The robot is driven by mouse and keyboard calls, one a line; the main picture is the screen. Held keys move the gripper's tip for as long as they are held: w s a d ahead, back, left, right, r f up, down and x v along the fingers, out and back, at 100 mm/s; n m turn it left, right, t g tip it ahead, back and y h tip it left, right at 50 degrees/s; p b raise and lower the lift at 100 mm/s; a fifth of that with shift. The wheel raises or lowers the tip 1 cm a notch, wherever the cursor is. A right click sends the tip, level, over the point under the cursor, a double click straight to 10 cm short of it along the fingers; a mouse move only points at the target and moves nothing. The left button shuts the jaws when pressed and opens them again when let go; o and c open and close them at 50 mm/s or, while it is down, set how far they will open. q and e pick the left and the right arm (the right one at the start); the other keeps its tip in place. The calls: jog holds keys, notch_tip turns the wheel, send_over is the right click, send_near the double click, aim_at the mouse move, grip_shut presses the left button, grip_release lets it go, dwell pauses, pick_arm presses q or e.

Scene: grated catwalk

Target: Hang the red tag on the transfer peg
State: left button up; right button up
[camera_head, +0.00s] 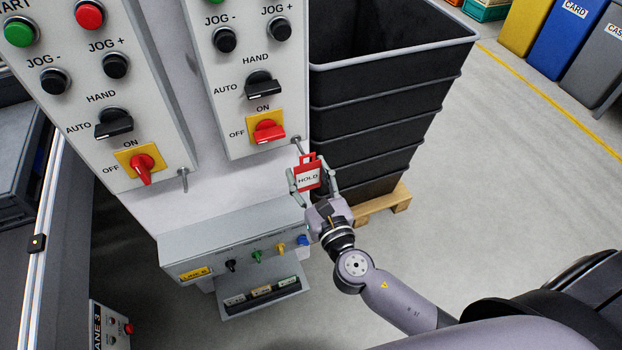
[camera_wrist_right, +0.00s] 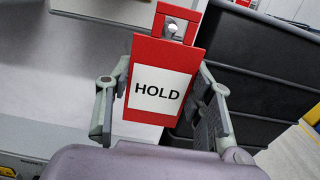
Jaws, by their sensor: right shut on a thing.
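The red tag (camera_head: 307,176) has a white HOLD label and a loop at its top. My right gripper (camera_head: 311,180) is shut on the tag by its side edges; the fingers also show in the right wrist view (camera_wrist_right: 163,105). The tag (camera_wrist_right: 165,75) hangs upright, slightly tilted, in front of the right panel's lower corner. A metal peg (camera_head: 297,142) sticks out there, just above the tag. In the wrist view its round end (camera_wrist_right: 172,27) shows within the tag's loop; I cannot tell whether it passes through. My left gripper is not in view.
A similar peg (camera_head: 183,180) sits on the left switch panel (camera_head: 95,60). A grey box (camera_head: 225,245) with several coloured knobs and a small tray (camera_head: 262,305) are below.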

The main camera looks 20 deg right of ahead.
jog(key=shift+w, duration=1.6)
jog(key=shift+w+a+f, duration=0.1)
jog(key=shift+w+f, duration=0.4)
jog(key=shift+w, duration=0.1)
jog(key=o, duration=1)
